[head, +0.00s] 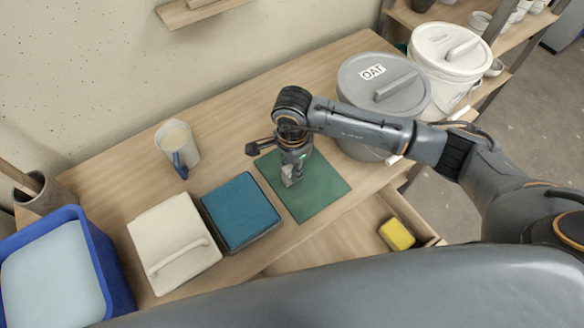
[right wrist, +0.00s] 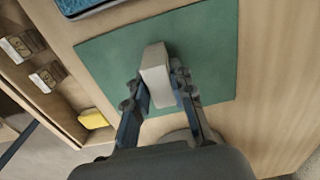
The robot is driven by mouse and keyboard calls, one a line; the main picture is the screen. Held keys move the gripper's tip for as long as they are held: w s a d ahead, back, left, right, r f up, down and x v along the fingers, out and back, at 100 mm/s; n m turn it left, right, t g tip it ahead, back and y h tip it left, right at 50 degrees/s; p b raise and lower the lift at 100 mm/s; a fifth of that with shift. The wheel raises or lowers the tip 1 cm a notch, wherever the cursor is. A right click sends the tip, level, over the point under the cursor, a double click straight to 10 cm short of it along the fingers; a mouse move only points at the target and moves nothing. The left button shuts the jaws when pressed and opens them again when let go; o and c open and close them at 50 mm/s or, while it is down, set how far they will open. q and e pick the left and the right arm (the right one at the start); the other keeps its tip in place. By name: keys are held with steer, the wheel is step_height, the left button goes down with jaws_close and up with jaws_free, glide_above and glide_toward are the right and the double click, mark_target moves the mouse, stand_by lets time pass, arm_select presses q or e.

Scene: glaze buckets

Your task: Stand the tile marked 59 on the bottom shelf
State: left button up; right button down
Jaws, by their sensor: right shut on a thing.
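My right gripper (head: 291,180) is over the green mat on the table, shut on a pale grey block-like tile. In the right wrist view the gripper (right wrist: 160,100) has its two fingers on either side of this tile (right wrist: 155,75). No number shows on the held tile, so I cannot tell whether it is the one marked 59. Two small tiles with dark marks, a first tile (right wrist: 15,47) and a second tile (right wrist: 43,78), lie in the open drawer; their marks are too small to read. A wooden shelf unit (head: 404,14) is at the upper right, its lower part mostly hidden. My left gripper is out of view.
The green mat (head: 326,190) lies beside a blue-topped stack (head: 240,210) and a cream lidded box (head: 172,240). A mug (head: 178,148) stands behind them. The grey OAT bucket (head: 385,85) and a white bucket (head: 448,52) stand right. A yellow sponge (head: 397,234) lies in the open drawer.

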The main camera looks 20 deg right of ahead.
steer(key=shift+f, duration=0.1)
steer(key=c, duration=1.1)
jaws_free()
steer(key=shift+c, duration=0.2)
